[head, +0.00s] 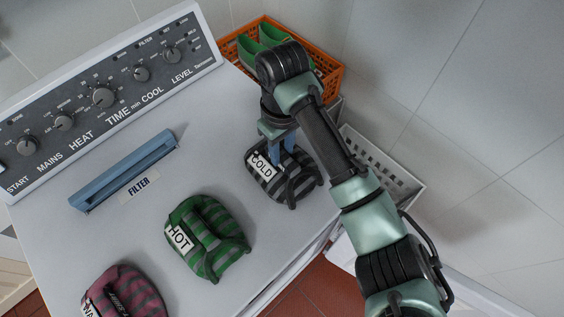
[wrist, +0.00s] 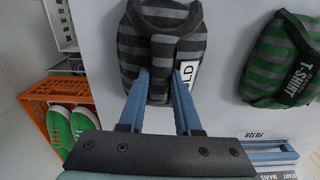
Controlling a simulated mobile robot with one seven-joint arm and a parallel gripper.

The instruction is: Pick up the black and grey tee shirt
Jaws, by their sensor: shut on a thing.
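The black and grey striped tee shirt (head: 297,187) is folded in a bundle with a white COLD label, at the right side of the white machine top. It also shows at the top middle of the wrist view (wrist: 130,45). My gripper (head: 283,160) reaches down onto it from above. In the wrist view its two blue fingers (wrist: 162,85) are at the near end of the shirt, shut on a raised dark fold between them. The shirt appears to rest on the machine top. The fingertips are partly hidden by the cloth.
A green striped shirt (head: 210,237) labelled HOT and a pink striped shirt (head: 124,294) lie to the left on the machine top (head: 215,130). A blue FILTER handle (head: 125,170) is near the control panel (head: 100,97). An orange crate (head: 329,84) with green shoes and a white basket (head: 408,183) stand beyond the edge.

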